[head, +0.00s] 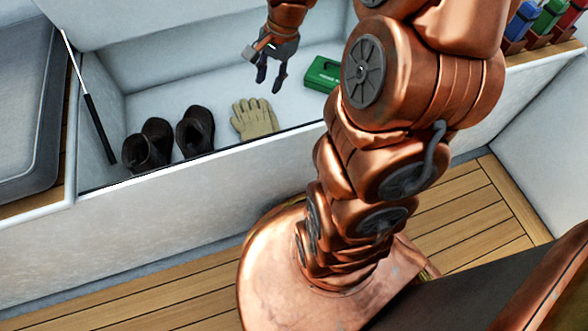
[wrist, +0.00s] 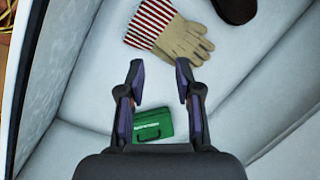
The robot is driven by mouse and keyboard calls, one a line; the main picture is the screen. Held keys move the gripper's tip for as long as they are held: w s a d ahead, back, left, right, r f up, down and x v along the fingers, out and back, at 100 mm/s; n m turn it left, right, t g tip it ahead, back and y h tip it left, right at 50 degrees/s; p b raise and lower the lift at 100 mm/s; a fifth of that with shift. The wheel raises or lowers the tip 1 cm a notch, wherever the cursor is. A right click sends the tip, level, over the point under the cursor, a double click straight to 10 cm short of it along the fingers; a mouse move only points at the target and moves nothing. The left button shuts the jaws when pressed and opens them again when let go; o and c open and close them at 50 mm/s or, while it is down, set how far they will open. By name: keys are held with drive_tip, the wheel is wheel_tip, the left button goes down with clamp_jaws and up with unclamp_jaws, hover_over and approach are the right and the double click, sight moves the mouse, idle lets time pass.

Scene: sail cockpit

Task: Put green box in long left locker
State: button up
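The green box (head: 322,74) lies on the white floor of the open long locker (head: 200,185), toward its right end. My arm hides part of the box in the head view. My gripper (head: 269,87) is open and empty, above the locker floor and to the left of the box. In the wrist view the box (wrist: 153,124), with a dark handle, shows beyond and between the finger bases of my gripper (wrist: 159,66). The fingers are apart from it.
Dark boots (head: 170,140) and a beige glove (head: 255,118) lie in the locker; the wrist view shows the glove's red-striped cuff. A black strut (head: 98,125) stands at the left end. Colored bottles (head: 548,16) stand in a rack at upper right.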

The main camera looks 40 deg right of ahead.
drive_tip(key=s+a+n+g+h, duration=0.1)
drive_tip(key=s+a+n, duration=0.2)
drive_tip(key=s, duration=0.5)
drive_tip(key=s+a+r+n+g+h, duration=0.1)
drive_tip(key=s+a+n+g, duration=0.1)
drive_tip(key=s+a+n, duration=0.2)
drive_tip(key=s+a+r+n+g, duration=0.1)
drive_tip(key=s+a+n, duration=0.3)
drive_tip(key=s+n, duration=0.3)
drive_tip(key=s, duration=0.4)
drive_tip(key=shift+s+a+r+g+h, duration=0.2)
drive_tip(key=shift+s+g+h, duration=0.1)
drive_tip(key=shift+s+h, duration=0.1)
drive_tip(key=shift+r, duration=0.1)
wheel_tip(320, 180, up, 40)
drive_tip(key=t+p, duration=0.1)
drive_tip(key=p, duration=3.7)
drive_tip(key=shift+w+t, duration=0.4)
